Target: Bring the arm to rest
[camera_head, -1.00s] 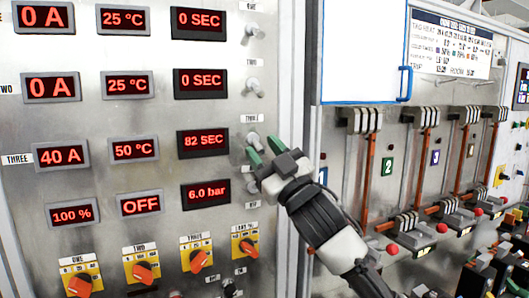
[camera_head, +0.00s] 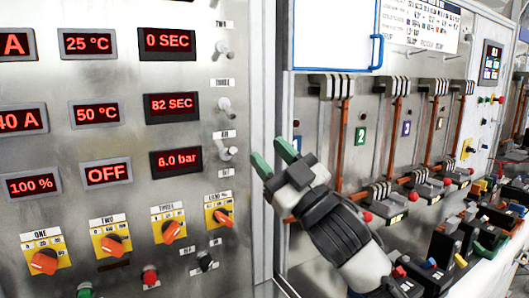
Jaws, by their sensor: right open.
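My right gripper (camera_head: 273,159) shows at the middle of the head view, its two green-tipped fingers apart with nothing between them. It is in front of the vertical edge between the display panel (camera_head: 130,195) and the breaker cabinet. To its left in the picture is a column of metal toggle switches, the lowest toggle (camera_head: 228,154) being closest to the fingertips. The fingers appear clear of that toggle. My right arm (camera_head: 345,240) reaches in from the lower right. My left gripper is not in view.
Orange rotary knobs (camera_head: 112,245) and push buttons (camera_head: 150,275) line the lower panel. Red displays above read 82 SEC, 50 °C, 6.0 bar and OFF. Breakers with copper bars (camera_head: 345,130) and red-ended levers stand at right. A bench (camera_head: 475,275) with coloured parts lies lower right.

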